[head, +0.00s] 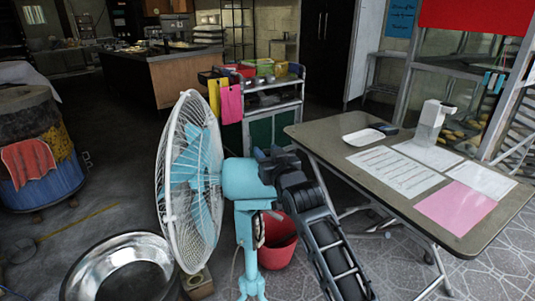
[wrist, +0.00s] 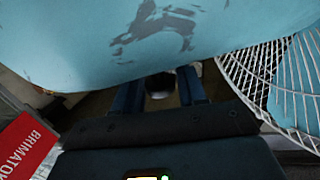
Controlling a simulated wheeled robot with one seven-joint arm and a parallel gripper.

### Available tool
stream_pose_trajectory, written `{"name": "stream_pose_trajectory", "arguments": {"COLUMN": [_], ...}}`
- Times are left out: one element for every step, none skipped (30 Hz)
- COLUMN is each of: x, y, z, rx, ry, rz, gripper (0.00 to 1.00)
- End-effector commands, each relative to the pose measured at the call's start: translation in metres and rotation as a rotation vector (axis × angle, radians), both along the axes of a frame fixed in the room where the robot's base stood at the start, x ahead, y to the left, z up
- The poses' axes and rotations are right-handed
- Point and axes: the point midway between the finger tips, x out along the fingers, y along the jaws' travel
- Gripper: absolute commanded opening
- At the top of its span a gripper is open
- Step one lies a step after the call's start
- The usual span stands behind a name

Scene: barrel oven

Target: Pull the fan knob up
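A light-blue fan (head: 241,178) with a white wire cage (head: 190,180) stands in the middle of the head view. My gripper (head: 264,158) is at the back end of its motor housing, at the right. In the wrist view the blue housing (wrist: 150,40) fills the top, with worn dark marks. My gripper's two dark-blue fingers (wrist: 160,94) stand apart there, below the housing edge. A small dark rounded thing (wrist: 160,86) shows between them; I cannot tell whether it is the fan knob. No knob is clearly seen in the head view.
A table (head: 330,131) with papers and a white dispenser (head: 430,125) stands at the right. A red bucket (head: 279,240) is behind the fan stand. A metal basin (head: 120,268) lies at bottom left. A cart (head: 262,108) stands behind the fan.

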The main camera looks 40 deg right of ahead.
Motion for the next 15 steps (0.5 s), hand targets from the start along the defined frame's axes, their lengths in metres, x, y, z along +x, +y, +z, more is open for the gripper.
{"name": "stream_pose_trajectory", "arguments": {"x": [-0.0001, -0.0001, -0.0001, -0.0001, -0.0001, -0.0002, -0.0002, -0.0002, -0.0002, -0.0002, -0.0002, -0.0002, -0.0002, -0.0002, -0.0002], "y": [0.0000, 0.0000, 0.0000, 0.0000, 0.0000, 0.0001, 0.0001, 0.0001, 0.0001, 0.0001, 0.0001, 0.0001, 0.0001, 0.0001, 0.0001], "z": [0.0000, 0.0000, 0.0000, 0.0000, 0.0000, 0.0000, 0.0000, 0.0000, 0.0000, 0.0000, 0.0000, 0.0000, -0.0001, -0.0001, -0.0001], "rx": [0.000, 0.000, 0.000, 0.000, 0.000, 0.000, 0.000, 0.000, 0.000, 0.000, 0.000, 0.000, 0.000, 0.000, 0.000], "ry": [0.000, 0.000, 0.000, 0.000, 0.000, 0.000, 0.000, 0.000, 0.000, 0.000, 0.000, 0.000, 0.000, 0.000, 0.000], "rz": [0.000, 0.000, 0.000, 0.000, 0.000, 0.000, 0.000, 0.000, 0.000, 0.000, 0.000, 0.000, 0.000, 0.000, 0.000], "gripper": [0.36, 0.33, 0.29, 0.26, 0.23, 0.19, 0.16, 0.14, 0.10, 0.07, 0.04, 0.00, 0.00, 0.00, 0.00]}}
